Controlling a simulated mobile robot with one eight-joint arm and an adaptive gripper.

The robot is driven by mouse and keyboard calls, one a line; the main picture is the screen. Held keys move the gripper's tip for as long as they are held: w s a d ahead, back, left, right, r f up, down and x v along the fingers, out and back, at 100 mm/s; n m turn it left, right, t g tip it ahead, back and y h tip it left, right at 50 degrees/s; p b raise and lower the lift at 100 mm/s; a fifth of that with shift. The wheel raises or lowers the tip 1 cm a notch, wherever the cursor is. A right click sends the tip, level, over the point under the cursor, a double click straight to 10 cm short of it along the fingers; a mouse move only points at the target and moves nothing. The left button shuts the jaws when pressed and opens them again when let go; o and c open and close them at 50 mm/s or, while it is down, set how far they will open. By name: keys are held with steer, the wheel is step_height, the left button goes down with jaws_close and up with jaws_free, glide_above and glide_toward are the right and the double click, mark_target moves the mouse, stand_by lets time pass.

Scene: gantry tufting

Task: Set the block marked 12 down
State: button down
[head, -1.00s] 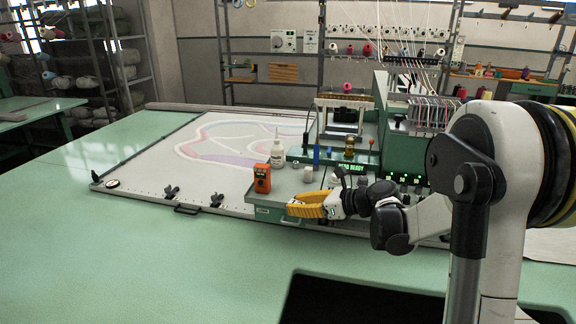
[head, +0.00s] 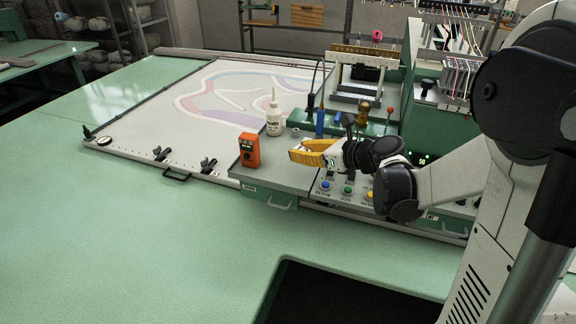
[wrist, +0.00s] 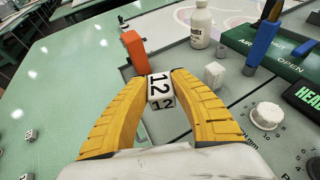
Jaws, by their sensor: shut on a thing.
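The block marked 12 (wrist: 159,91) is a small white cube with black digits. In the wrist view it sits between the yellow fingertips of my gripper (wrist: 157,80), which is shut on it. In the head view my gripper (head: 296,153) points left above the grey top of the machine's front unit (head: 276,176), to the right of the orange box. The block is hardly visible there. I cannot tell from these views how high it is above the surface.
An orange box (head: 249,150) and a white bottle (head: 274,115) stand on the grey top. A small white piece (wrist: 214,73), a blue tool (wrist: 262,42) and a white knob (wrist: 267,115) are on the right in the wrist view. The green table (head: 130,230) is wide and mostly clear.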

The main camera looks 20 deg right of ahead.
mark_target(288, 171)
steer(key=x, duration=0.2)
steer(key=f+b+x, duration=0.1)
steer(key=x, duration=0.2)
steer(key=shift+a, duration=0.15)
steer(key=shift+f+b, duration=0.95)
steer(key=shift+f, duration=1)
steer(key=shift+f, duration=0.25)
steer(key=c, duration=1.2)
jaws_free()
steer(key=shift+r, duration=0.1)
